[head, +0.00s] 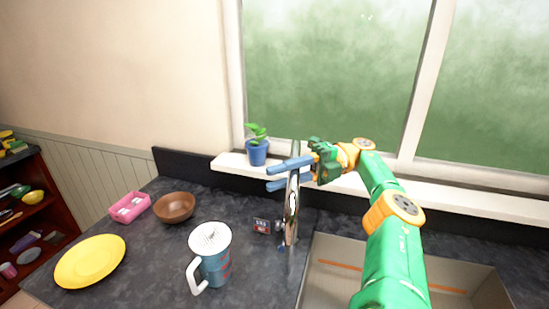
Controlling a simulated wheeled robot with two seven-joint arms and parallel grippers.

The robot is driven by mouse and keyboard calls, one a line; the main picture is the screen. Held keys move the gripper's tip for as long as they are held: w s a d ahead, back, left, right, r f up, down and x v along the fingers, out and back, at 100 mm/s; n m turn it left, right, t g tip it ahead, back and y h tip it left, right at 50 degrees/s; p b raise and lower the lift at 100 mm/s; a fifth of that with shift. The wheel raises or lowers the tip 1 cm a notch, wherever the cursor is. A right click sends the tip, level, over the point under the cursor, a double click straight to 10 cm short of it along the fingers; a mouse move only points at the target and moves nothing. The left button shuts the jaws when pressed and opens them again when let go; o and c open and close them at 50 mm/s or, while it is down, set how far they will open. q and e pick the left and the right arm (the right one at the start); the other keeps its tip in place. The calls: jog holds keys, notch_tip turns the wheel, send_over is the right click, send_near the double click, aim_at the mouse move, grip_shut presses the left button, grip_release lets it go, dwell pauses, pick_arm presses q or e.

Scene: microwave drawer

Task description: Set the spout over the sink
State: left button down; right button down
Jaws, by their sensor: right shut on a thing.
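The chrome spout (292,212) stands upright on the dark counter by the left edge of the sink. The sink (318,285) is a pale basin at the lower right, partly covered by my right arm. My right gripper (271,178), with blue fingers, comes in from the right and is shut on the upper part of the spout. Its fingertips stick out past the spout on the left. The spout's outlet is hard to make out, so I cannot tell exactly where it points. My left gripper is not in view.
A brown bowl (174,208), pink container (130,207) and yellow plate (90,261) lie further left. A potted plant (257,153) stands on the windowsill (229,164) behind.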

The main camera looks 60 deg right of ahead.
jog(key=shift+f, duration=0.2)
jog(key=c, duration=0.7)
grip_release()
jog(key=shift+o, duration=0.2)
jog(key=shift+r, duration=0.1)
jog(key=shift+r, duration=0.1)
